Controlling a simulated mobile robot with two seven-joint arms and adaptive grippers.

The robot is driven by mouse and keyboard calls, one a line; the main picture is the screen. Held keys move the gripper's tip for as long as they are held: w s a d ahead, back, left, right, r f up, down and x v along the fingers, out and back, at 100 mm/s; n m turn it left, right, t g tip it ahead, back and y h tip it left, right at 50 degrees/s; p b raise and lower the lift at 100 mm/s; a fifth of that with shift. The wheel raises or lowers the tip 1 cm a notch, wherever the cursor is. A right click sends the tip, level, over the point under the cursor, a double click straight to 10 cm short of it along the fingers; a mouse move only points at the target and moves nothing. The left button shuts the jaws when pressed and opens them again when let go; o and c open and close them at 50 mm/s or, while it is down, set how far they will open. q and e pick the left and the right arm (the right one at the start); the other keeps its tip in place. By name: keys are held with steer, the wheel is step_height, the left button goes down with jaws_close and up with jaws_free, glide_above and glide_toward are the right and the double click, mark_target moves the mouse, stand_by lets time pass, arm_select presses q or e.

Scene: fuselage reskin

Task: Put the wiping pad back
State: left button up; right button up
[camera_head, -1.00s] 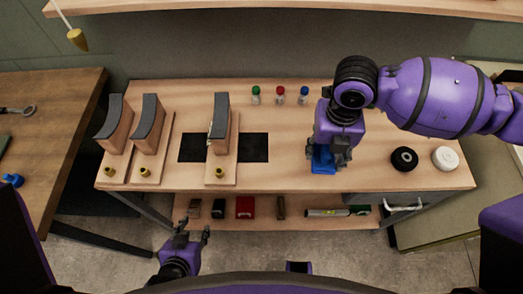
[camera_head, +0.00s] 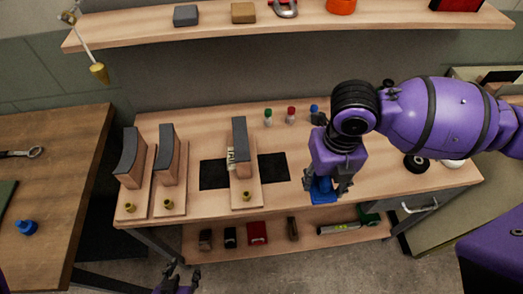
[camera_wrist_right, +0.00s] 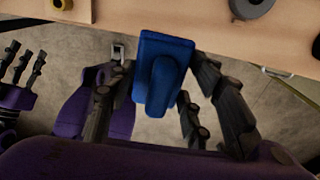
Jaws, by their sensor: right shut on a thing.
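The wiping pad (camera_head: 322,190) is a blue block with a raised blue handle. My right gripper (camera_head: 328,184) is shut on it, near the front edge of the workbench (camera_head: 380,185). In the right wrist view the pad (camera_wrist_right: 165,60) sits between the dark fingers, with bench wood above it and floor below. I cannot tell whether the pad touches the bench. My left gripper (camera_head: 182,275) is low at the bottom of the head view, in front of the bench, fingers apart and empty.
Several curved blocks on wooden boards (camera_head: 245,180) stand at left and middle, one over a black mat (camera_head: 273,167). Small capped bottles (camera_head: 291,116) stand at the back. A black roll (camera_head: 416,164) lies right. A lower shelf (camera_head: 270,250) and an upper shelf (camera_head: 300,22) hold items.

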steer(key=w+a+f, duration=0.2)
steer(key=w+f, duration=0.2)
steer(key=w, duration=0.5)
glide_above(294, 169)
steer(key=s, duration=0.1)
step_height(294, 169, down, 5)
steer(key=shift+d+r+b, duration=0.15)
steer(key=shift+b, duration=0.15)
steer(key=shift+w+f, duration=0.55)
steer(key=shift+f, duration=1.65)
steer(key=shift+f, duration=0.2)
steer(key=o, duration=1.1)
steer(key=shift+r, duration=0.1)
